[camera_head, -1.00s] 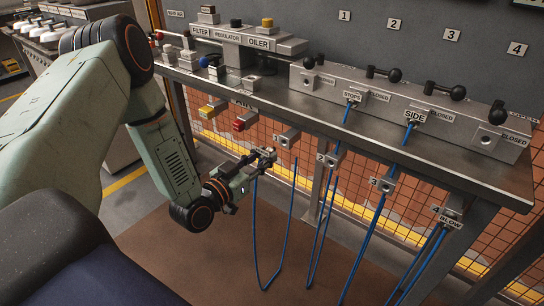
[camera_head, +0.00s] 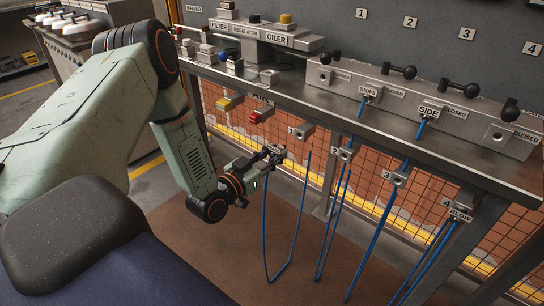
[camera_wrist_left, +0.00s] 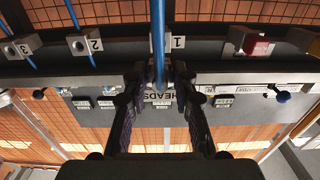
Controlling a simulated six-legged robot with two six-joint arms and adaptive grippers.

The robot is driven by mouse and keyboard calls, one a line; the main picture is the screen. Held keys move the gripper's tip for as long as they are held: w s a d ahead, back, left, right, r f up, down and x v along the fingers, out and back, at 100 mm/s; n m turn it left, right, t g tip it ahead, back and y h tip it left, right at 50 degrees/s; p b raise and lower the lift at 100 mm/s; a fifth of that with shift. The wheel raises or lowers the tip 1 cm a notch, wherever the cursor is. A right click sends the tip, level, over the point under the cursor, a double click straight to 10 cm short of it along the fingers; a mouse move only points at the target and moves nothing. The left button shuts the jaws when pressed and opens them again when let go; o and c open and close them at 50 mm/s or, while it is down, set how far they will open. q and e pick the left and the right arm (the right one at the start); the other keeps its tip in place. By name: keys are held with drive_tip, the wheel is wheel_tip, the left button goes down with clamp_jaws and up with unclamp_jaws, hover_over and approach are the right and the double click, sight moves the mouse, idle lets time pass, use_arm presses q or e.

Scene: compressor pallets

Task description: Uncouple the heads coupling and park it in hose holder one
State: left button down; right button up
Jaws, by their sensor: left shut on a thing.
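My left gripper (camera_head: 274,151) is shut on the heads coupling below the bench edge. In the wrist view the "HEADS" tag (camera_wrist_left: 178,94) shows between the fingers, partly covered by the blue hose (camera_wrist_left: 158,40). That hose (camera_head: 265,225) hangs from the gripper in a loop. Hose holder one (camera_head: 301,132) is a small grey block under the bench edge, just right of and above the gripper. The coupling looks apart from it; the exact gap is unclear. Holder one also shows in the wrist view (camera_wrist_left: 178,43). My right gripper is out of view.
The valve manifold (camera_head: 420,113) has an empty first port (camera_head: 324,76); STOPS and SIDE hoses are plugged in farther right. Holders two (camera_head: 346,154), three (camera_head: 396,179) and four line the bench edge. Yellow (camera_head: 229,102) and red (camera_head: 260,115) fittings sit left of holder one.

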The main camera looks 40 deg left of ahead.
sight(284, 147)
use_arm(q)
drive_tip(key=shift+w+f+b, duration=0.15)
drive_tip(key=shift+w+b, duration=0.55)
drive_tip(key=shift+w, duration=0.85)
drive_tip(key=shift+w+d+b, duration=0.15)
drive_tip(key=shift+w+b, duration=0.25)
drive_tip(key=shift+w, duration=0.75)
drive_tip(key=shift+w+d+b, duration=0.1)
drive_tip(key=shift+w+b, duration=0.35)
drive_tip(key=shift+w, duration=0.85)
drive_tip(key=c, duration=1)
unclamp_jaws()
